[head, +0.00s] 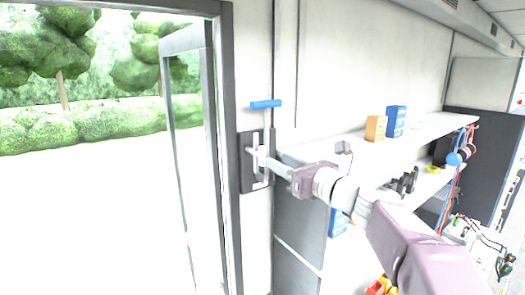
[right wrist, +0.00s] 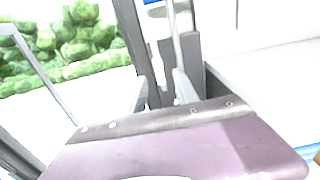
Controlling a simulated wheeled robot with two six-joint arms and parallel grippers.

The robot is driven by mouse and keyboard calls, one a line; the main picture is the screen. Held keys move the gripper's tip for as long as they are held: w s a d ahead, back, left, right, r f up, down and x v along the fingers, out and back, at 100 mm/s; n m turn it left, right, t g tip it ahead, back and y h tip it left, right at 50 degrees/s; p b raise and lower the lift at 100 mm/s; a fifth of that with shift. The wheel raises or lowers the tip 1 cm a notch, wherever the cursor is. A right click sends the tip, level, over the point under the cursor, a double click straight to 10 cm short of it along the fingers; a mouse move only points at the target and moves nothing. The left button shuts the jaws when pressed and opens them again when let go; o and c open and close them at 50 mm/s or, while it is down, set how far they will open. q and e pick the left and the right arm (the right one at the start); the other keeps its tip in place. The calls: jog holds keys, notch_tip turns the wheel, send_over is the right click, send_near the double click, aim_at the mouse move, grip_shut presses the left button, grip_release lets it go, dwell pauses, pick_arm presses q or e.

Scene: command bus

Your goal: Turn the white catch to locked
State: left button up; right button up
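The white catch (head: 256,172) is at a dark upright plate (head: 246,175) on the wall just right of the door frame in the head view. A pale upright rod with a blue crossbar (head: 266,104) stands at the same plate. My right gripper (head: 263,157) reaches in from the right, with its fingertips at the catch. Whether they touch or grip it I cannot tell. In the right wrist view the gripper's body hides most of the fingers; the dark plate (right wrist: 194,50) and pale rod show just beyond. My left gripper is out of view.
An open glazed door (head: 168,130) is at the left, with trees and pale ground outside. Right of the plate are shelves (head: 350,145) with an orange box (head: 376,128) and a blue box (head: 396,121). Cables (head: 455,180) hang at the far right.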

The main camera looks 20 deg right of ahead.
aim_at(264, 155)
jog(key=p+x, duration=0.2)
jog(key=x, duration=0.5)
jog(key=shift+w+a+p, duration=0.2)
jog(key=shift+a+p, duration=0.1)
jog(key=shift+p, duration=0.05)
jog(key=shift+w+f, duration=0.1)
jog(key=shift+w, duration=0.25)
grip_shut()
